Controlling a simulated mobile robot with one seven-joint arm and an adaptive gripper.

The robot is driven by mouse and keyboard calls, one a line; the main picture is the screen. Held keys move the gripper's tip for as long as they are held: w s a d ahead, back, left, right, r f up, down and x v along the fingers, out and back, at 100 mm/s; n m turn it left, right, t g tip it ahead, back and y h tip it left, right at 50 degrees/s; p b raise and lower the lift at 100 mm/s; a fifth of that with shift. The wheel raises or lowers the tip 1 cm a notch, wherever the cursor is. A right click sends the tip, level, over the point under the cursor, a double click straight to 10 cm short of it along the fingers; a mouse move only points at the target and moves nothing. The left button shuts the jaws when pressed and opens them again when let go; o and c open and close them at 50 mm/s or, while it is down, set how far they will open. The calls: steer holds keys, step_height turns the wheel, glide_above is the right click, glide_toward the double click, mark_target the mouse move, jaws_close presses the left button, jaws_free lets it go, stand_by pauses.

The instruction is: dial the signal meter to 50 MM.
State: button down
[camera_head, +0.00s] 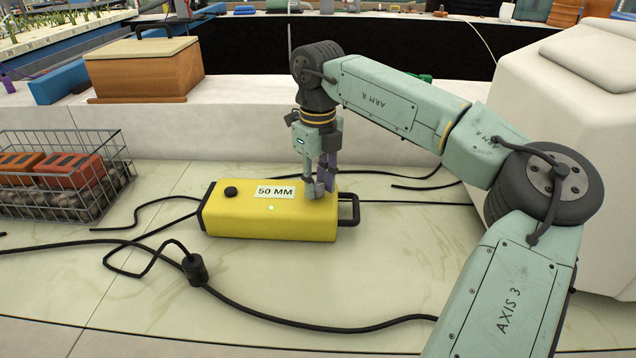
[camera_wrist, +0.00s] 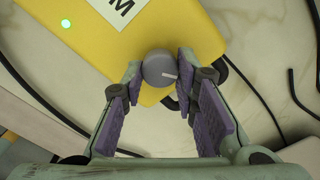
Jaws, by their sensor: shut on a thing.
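The yellow signal meter (camera_head: 262,222) lies on the pale stone surface. Its white panel (camera_head: 275,192) reads 50 MM, and a small green light (camera_head: 271,208) is lit below it. A black cap (camera_head: 231,190) stands on its left end. A white pointer line shows on the knob. The meter (camera_wrist: 150,30) and the lit light (camera_wrist: 66,24) also show there.
A wire basket (camera_head: 62,195) with orange blocks stands at the left. A wooden box (camera_head: 145,70) rests on the ledge behind. Black cables with a dark plug (camera_head: 195,270) lie around the meter. A large white block (camera_head: 570,130) stands at the right.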

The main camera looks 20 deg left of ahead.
mark_target(318, 186)
steer(key=shift+m, duration=0.3)
steer(key=c, duration=1.3)
jaws_free()
step_height(318, 186, up, 12)
steer(key=shift+r, duration=0.1)
